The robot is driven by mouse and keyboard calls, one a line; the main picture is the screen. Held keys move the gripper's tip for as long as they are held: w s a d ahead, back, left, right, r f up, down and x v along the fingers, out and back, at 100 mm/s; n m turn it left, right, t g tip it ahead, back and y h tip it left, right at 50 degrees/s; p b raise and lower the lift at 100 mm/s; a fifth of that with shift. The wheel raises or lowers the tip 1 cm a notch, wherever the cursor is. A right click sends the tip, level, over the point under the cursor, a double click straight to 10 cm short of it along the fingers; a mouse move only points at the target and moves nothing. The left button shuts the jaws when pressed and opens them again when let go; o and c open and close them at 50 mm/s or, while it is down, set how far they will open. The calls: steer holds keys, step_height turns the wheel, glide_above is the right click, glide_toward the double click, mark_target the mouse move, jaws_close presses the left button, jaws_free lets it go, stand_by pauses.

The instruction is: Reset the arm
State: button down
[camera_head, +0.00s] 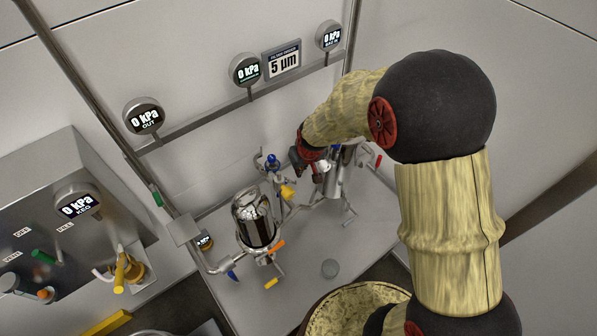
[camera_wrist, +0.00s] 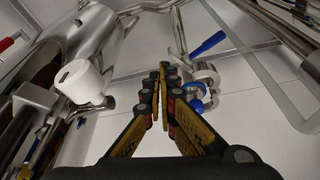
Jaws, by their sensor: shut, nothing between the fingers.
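My arm (camera_head: 447,230) rises on the right of the head view and bends over to the left at a black elbow. My gripper (camera_head: 298,163) hangs at its end among the steel fittings, close to a steel cylinder (camera_head: 337,172). In the wrist view my gripper (camera_wrist: 161,72) has its fingertips together, with nothing between them. A steel cylinder (camera_wrist: 78,50) with a white round knob (camera_wrist: 80,82) is to the left of the fingers. A valve with a blue handle (camera_wrist: 208,44) is to the right. Exact gaps to these fittings cannot be told.
Gauges (camera_head: 244,69) reading 0 kPa line the wall. A metal box with valves (camera_head: 70,215) is at left.

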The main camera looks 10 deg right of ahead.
steer(key=v, duration=0.7)
steer(key=shift+s+r, duration=0.1)
steer(key=shift+r, duration=0.05)
steer(key=s+d+g, duration=0.1)
steer(key=s+g, duration=0.1)
steer(key=s, duration=0.6)
steer(key=s+d+r+m+t, duration=0.1)
steer(key=s+d+r+t, duration=0.1)
steer(key=s+r, duration=0.6)
steer(key=s+d+r+m+t, duration=0.1)
steer(key=s+d+r, duration=0.2)
steer(key=s+r, duration=0.4)
step_height(320, 180, up, 6)
steer(key=shift+s+r+t+h, duration=0.15)
steer(key=shift+s+t+h, duration=0.25)
